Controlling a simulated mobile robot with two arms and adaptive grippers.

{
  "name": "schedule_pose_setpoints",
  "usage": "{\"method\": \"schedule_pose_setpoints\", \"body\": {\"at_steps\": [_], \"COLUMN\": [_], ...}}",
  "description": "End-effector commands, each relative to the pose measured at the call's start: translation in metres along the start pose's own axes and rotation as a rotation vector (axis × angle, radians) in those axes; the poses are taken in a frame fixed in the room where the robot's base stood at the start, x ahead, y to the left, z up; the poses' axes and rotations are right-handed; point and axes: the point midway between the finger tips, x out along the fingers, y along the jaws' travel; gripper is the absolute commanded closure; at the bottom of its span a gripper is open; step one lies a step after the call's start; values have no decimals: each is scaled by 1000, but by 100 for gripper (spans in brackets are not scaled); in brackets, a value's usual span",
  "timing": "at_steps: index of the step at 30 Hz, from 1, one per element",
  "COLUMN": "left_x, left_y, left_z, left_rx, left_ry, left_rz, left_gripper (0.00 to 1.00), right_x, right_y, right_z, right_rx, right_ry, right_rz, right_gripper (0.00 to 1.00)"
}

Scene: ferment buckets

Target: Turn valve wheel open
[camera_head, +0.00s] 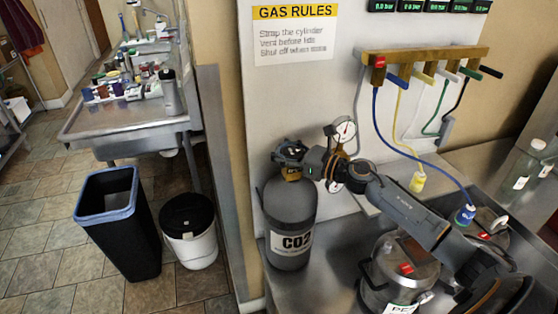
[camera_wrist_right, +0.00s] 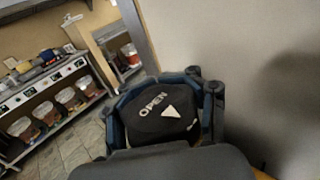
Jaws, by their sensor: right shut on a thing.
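A grey CO2 cylinder (camera_head: 288,215) stands upright on the metal counter, in front of the wall panel. My right gripper (camera_head: 290,153) is at the top of the cylinder, its arm reaching in from the lower right. In the right wrist view the black valve wheel (camera_wrist_right: 165,118), marked OPEN with a white arrow, sits between the gripper's dark blue fingers. The gripper is shut on the wheel. In the head view the fingers largely hide the wheel. My left gripper is not in view.
A round pressure gauge (camera_head: 344,129) is just right of the gripper. Coloured hoses hang from a manifold (camera_head: 424,56) above my right arm. Metal kegs (camera_head: 398,275) stand below the arm. A black bin (camera_head: 118,225) and white bucket (camera_head: 190,232) are on the floor at left.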

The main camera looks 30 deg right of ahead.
Motion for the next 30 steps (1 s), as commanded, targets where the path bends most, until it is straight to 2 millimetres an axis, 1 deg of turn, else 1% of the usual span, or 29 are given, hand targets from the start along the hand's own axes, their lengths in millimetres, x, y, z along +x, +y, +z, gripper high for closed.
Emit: {"method": "schedule_pose_setpoints", "body": {"at_steps": [1, 7, 20, 21, 23, 24, 30], "left_x": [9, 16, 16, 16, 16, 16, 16], "left_y": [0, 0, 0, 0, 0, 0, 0], "left_z": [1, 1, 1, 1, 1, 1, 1], "left_rx": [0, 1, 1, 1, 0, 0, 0], "left_ry": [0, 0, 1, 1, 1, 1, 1], "left_rz": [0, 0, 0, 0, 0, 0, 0], "left_gripper": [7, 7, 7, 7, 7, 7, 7], "right_x": [-1, -1, 0, 0, 0, 0, 0], "right_y": [2, 4, 5, 5, 5, 5, 4], "right_z": [-12, -10, -8, -8, -7, -6, -3], "right_rx": [4, 5, 5, 5, 4, 4, 1], "right_ry": [13, 15, 15, 15, 13, 12, 6], "right_rz": [19, 55, 63, 63, 62, 61, 59], "right_gripper": [91, 91, 90, 53, 41, 33, 32]}}
